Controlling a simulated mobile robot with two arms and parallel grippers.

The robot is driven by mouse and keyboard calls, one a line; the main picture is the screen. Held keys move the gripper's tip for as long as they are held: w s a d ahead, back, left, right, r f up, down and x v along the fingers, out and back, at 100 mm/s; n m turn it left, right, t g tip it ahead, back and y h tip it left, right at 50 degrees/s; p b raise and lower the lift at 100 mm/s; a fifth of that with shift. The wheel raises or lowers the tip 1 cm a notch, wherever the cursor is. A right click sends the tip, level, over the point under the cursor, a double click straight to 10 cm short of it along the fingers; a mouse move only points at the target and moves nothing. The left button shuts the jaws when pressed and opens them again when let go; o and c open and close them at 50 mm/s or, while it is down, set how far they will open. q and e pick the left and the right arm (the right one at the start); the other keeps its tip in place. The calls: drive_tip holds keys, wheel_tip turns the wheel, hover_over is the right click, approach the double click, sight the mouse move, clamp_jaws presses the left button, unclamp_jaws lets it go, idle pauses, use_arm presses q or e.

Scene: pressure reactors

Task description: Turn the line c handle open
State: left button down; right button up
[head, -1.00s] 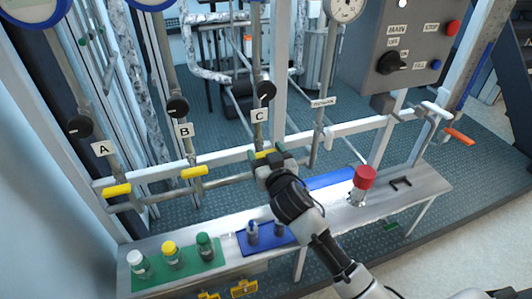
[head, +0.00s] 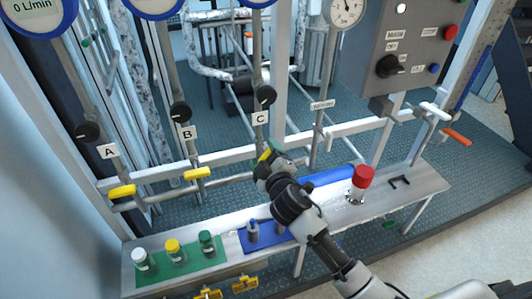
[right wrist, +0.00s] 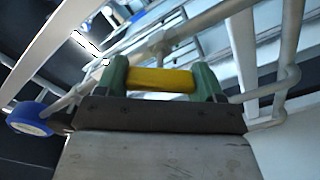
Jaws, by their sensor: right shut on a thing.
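The line C handle is a yellow bar (right wrist: 160,80) at the foot of the pipe labelled C (head: 260,118). In the right wrist view it lies between the two green fingertips of my right gripper (right wrist: 163,82), which is shut on it. In the head view the gripper (head: 268,156) reaches the handle from below and hides most of it; a bit of yellow shows, tilted. The yellow handles of line A (head: 122,191) and line B (head: 197,174) lie nearly along the horizontal rail. My left gripper is not in view.
A bench (head: 330,208) in front holds several capped bottles on a green mat (head: 212,265), a blue tray (head: 277,240) and a red-capped container (head: 361,183). A grey control box (head: 405,45) is at the upper right. Black knobs sit on the pipes above the labels.

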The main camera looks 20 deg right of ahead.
drive_tip(key=n+p, duration=0.1)
drive_tip(key=n, duration=0.2)
drive_tip(key=shift+n, duration=0.4)
drive_tip(key=shift+f+n+p, duration=0.15)
drive_tip(key=shift+n+p, duration=0.2)
drive_tip(key=shift+n, duration=1.45)
drive_tip(key=o, duration=0.9)
drive_tip(key=shift+o, duration=0.2)
drive_tip(key=s+b, duration=0.2)
drive_tip(key=s, duration=0.9)
drive_tip(key=shift+d, duration=0.15)
